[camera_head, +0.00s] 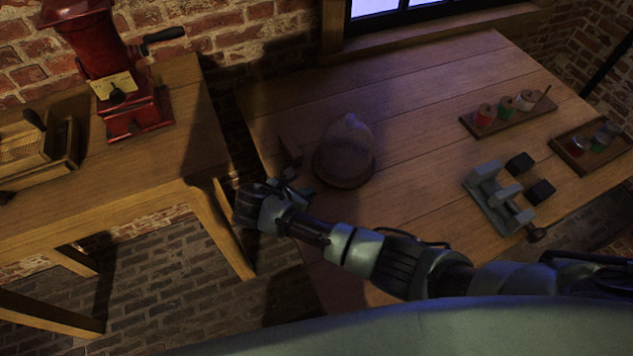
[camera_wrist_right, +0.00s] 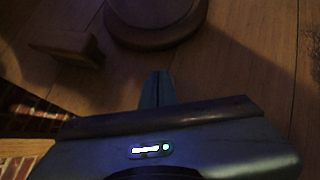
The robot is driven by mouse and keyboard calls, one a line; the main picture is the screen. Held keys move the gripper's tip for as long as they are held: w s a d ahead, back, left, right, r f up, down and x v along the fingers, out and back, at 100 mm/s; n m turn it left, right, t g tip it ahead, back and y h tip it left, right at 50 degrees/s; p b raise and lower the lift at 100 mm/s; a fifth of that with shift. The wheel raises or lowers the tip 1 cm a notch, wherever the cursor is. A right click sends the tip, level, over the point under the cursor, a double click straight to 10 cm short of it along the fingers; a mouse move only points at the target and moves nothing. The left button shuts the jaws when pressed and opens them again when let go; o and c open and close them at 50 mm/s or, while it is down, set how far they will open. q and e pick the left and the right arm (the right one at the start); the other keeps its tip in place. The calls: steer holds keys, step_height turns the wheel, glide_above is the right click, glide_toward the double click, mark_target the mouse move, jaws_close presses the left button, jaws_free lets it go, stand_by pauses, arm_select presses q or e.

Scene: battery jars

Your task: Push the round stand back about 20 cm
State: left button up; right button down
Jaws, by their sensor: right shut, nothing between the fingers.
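The round stand (camera_head: 343,172) is a dark wooden disc with a pale dome-shaped thing (camera_head: 348,137) on it. It stands on the wooden table near the table's left edge. The stand's round base also shows at the top of the right wrist view (camera_wrist_right: 155,38). My right gripper (camera_head: 291,180) is by the table's left edge, just left of and a little in front of the stand. Its fingers (camera_wrist_right: 157,84) are together with nothing between them, and a gap of bare table shows between them and the stand. My left gripper is in neither view.
A small wooden block (camera_wrist_right: 68,46) lies left of the stand. The table (camera_head: 420,110) is clear behind the stand. A spool rack (camera_head: 508,115), a tray (camera_head: 590,150) and a grey metal device (camera_head: 497,200) are on its right. A red grinder (camera_head: 110,75) stands on another table.

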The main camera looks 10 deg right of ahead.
mark_target(324, 178)
steer(key=w+d, duration=0.2)
steer(key=shift+w+d+p, duration=0.1)
steer(key=shift+d+p, duration=0.3)
steer(key=shift+w+d, duration=0.2)
steer(key=shift+w+d+r+p, duration=0.15)
steer(key=shift+w+d+p, duration=0.5)
steer(key=shift+d, duration=0.15)
